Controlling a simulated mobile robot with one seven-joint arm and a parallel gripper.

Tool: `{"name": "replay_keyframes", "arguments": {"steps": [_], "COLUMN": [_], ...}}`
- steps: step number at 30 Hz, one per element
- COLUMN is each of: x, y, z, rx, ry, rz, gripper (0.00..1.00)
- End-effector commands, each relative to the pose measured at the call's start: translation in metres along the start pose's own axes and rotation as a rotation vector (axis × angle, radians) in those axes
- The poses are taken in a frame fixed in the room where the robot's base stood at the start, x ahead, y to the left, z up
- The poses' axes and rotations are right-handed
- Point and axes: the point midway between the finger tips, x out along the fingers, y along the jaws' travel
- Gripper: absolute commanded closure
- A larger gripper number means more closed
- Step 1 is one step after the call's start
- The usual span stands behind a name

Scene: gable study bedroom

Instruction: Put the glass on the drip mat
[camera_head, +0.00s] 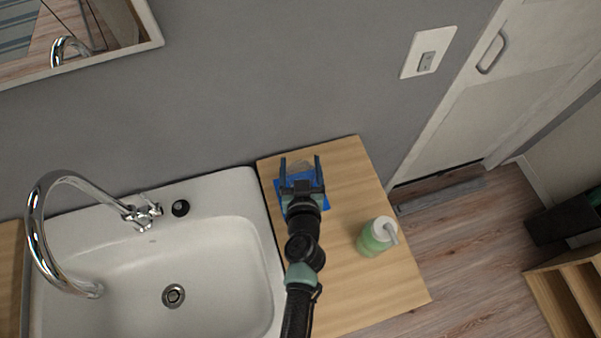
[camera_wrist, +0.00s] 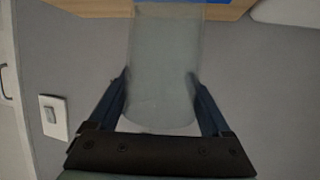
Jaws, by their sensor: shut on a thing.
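The glass (camera_wrist: 163,100) is clear and greyish, and stands between the two fingers of my gripper (camera_wrist: 158,74) in the wrist view. My gripper is shut on its sides. In the head view the glass (camera_head: 301,168) shows only faintly between the fingers of my gripper (camera_head: 301,160). The blue drip mat (camera_head: 283,187) lies on the wooden counter, partly hidden under my gripper. A strip of the mat (camera_wrist: 212,2) shows at the top of the wrist view, by the far end of the glass. I cannot tell whether the glass touches it.
The wooden counter (camera_head: 345,185) has free room right of the mat. A green soap bottle (camera_head: 375,237) with a white pump stands at its right. A white sink (camera_head: 215,240) with a chrome tap (camera_head: 42,225) is at the left. A grey wall (camera_head: 240,90) rises behind.

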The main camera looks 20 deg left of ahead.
Motion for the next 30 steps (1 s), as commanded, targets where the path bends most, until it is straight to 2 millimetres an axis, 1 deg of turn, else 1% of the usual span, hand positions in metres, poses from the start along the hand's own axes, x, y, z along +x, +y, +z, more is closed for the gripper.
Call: {"name": "replay_keyframes", "arguments": {"steps": [1, 4, 14, 18, 19, 21, 30], "x": [0.005, 0.008, 0.008, 0.009, 0.009, 0.009, 0.008], "y": [-0.001, 0.000, 0.000, 0.000, 0.000, 0.000, 0.000], "z": [0.012, 0.021, 0.021, 0.025, 0.024, 0.024, 0.021], "rx": [0.001, 0.001, 0.000, 0.000, 0.000, 0.000, 0.000], "ry": [0.000, 0.000, 0.001, 0.001, 0.000, 0.000, 0.000], "rz": [-0.001, -0.001, 0.000, 0.000, 0.000, 0.000, 0.000], "gripper": [0.96, 0.96, 0.96, 0.96, 0.12, 0.00, 0.00]}}
